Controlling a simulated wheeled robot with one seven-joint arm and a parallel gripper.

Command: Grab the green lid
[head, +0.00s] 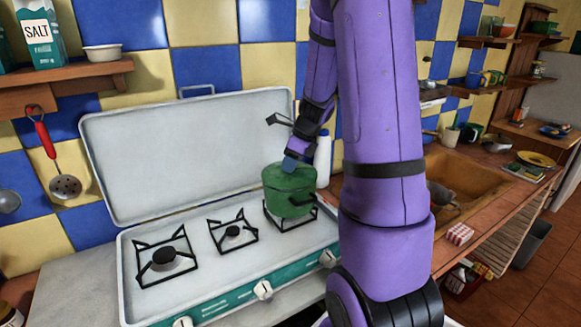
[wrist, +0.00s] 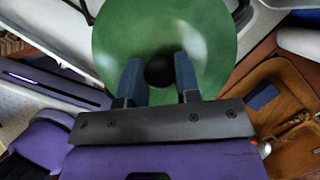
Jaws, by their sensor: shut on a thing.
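The green lid (wrist: 210,45) is a round green disc with a dark knob (wrist: 159,73) at its middle. In the head view the lid (head: 279,173) sits at the top of a green pot (head: 291,195), which stands on the right burner of the stove. My gripper (wrist: 159,72) is over the lid with its two blue fingers on either side of the knob, shut on it. In the head view my gripper (head: 290,163) reaches down to the lid from above. I cannot tell any gap between lid and pot.
The stove (head: 190,255) has its raised cover (head: 190,150) standing behind the burners. A white bottle (head: 322,160) stands just right of the pot. A sink (head: 470,190) lies to the right. A shelf (head: 70,85) holds a salt carton at upper left.

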